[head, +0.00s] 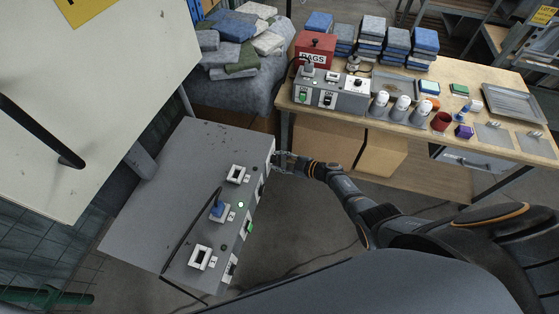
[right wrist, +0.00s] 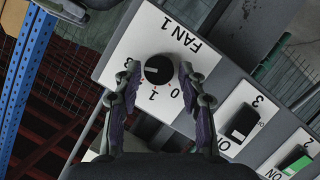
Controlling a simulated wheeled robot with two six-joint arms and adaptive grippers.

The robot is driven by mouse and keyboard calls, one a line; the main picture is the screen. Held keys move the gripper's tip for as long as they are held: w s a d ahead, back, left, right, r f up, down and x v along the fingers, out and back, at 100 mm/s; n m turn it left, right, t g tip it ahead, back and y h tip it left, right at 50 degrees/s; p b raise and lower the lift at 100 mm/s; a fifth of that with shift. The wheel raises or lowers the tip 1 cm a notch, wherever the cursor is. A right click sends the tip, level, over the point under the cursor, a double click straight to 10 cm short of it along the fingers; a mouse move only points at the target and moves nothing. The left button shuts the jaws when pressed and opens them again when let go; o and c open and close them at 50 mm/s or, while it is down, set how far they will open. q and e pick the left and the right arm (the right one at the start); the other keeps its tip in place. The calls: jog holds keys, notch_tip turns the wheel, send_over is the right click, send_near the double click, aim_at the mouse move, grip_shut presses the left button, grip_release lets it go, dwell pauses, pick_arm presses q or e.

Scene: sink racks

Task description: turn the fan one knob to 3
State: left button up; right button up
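The fan one knob (right wrist: 158,69) is round and black, on a white plate marked "FAN 1" that appears upside down in the right wrist view. A pale mark on the knob points roughly left in that view. The numbers 0 and 1 show below it; other numbers near the left finger are hidden or unclear. My right gripper (right wrist: 160,74) is open, with one finger on each side of the knob; I cannot tell whether they touch it. In the head view my right gripper (head: 281,161) is at the far right corner of the grey control box (head: 165,165). My left gripper is out of view.
Beside the knob are a black rocker switch (right wrist: 242,122) and a green switch (right wrist: 297,165). The box top carries white-framed controls and a blue-topped control (head: 218,208). A wooden table (head: 470,135) with cups and towels stands behind to the right.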

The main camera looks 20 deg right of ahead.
jog(key=shift+o, duration=0.8)
jog(key=v, duration=1.2)
jog(key=shift+d+f, duration=0.1)
jog(key=shift+f, duration=0.05)
jog(key=s+d+f+m+g+h, duration=0.1)
jog(key=s+d+f+m+h, duration=0.4)
jog(key=s+f, duration=0.45)
jog(key=s+d+f+m+g+h, duration=0.1)
jog(key=s+d+f+m+h, duration=0.35)
jog(key=f, duration=0.75)
jog(key=s+a+f+m+g, duration=0.2)
jog(key=s+f, duration=0.1)
jog(key=s, duration=0.5)
jog(key=s+a+f+m+g, duration=0.1)
jog(key=s+a+f+g, duration=0.1)
jog(key=s, duration=0.6)
jog(key=s+a+f+m+g, duration=0.2)
jog(key=s+f+g, duration=0.1)
jog(key=s, duration=0.5)
jog(key=shift+s+a+f+m+h, duration=0.35)
jog(key=shift+a+f+h, duration=0.1)
jog(key=shift+f, duration=0.3)
